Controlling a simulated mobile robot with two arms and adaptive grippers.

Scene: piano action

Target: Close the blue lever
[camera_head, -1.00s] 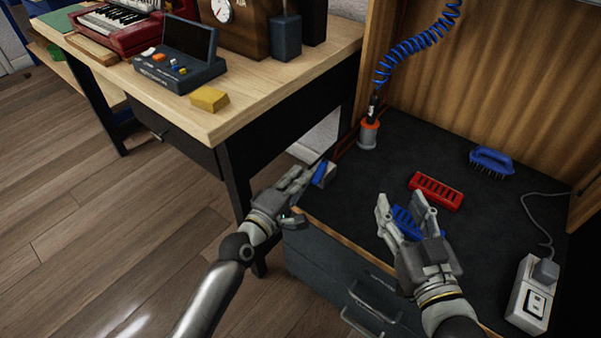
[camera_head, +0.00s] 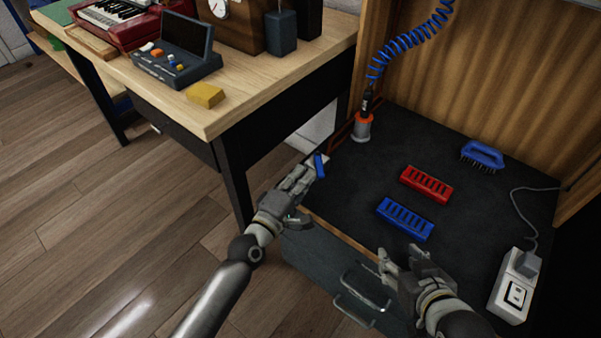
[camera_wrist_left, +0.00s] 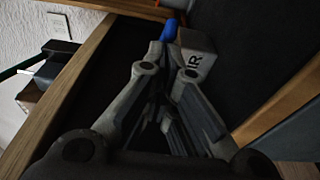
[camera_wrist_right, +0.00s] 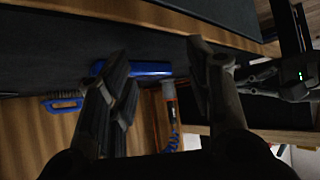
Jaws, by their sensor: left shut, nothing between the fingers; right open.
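The blue lever (camera_head: 320,166) sits on a small grey block at the left edge of the black bench top; in the head view it stands up at a tilt. In the left wrist view the lever (camera_wrist_left: 169,30) shows just past my fingertips, beside a grey block (camera_wrist_left: 196,55) with dark letters. My left gripper (camera_head: 304,172) is shut and empty, its tips close to the lever; I cannot tell whether they touch. My right gripper (camera_head: 402,254) is open and empty near the bench's front edge, in front of the blue slotted block.
On the bench top lie a blue slotted block (camera_head: 405,219), a red slotted block (camera_head: 426,185), a blue brush (camera_head: 483,155) and a white power socket (camera_head: 513,287). A wooden table (camera_head: 250,95) stands to the left.

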